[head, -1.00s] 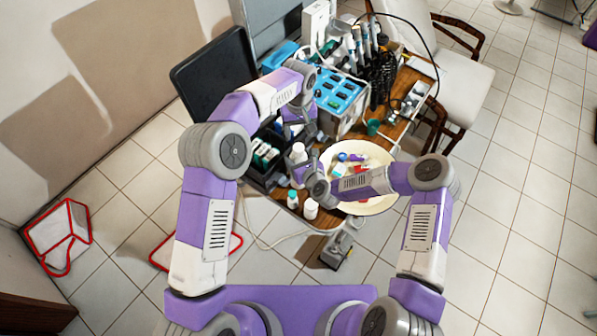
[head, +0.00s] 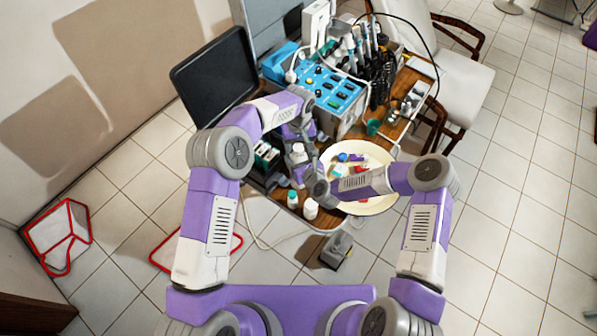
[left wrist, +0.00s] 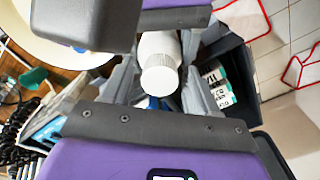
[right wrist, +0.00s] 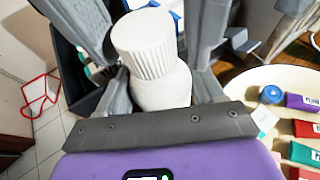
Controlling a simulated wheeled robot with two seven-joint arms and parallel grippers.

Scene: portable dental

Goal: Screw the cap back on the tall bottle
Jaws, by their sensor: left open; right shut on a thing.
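The tall white bottle (right wrist: 165,88) stands roughly upright in the right wrist view, with a ribbed white cap (right wrist: 142,42) seated on its top. Whether the cap is fully tight cannot be told. My right gripper (head: 308,176) is shut on the bottle's body, below the cap. My left gripper (head: 299,143) is open close by. In the left wrist view the cap (left wrist: 160,78) shows between the left fingers, with no clear contact. The bottle (head: 298,153) is small and partly covered by the arms in the head view.
A cream bowl (head: 382,207) of coloured items lies right of the bottle. A black organizer (left wrist: 240,70) with labelled vials is beside it. A teal-capped bottle (head: 293,200) and a white bottle (head: 311,209) stand at the table's front edge. A blue-topped unit (head: 335,92) stands behind.

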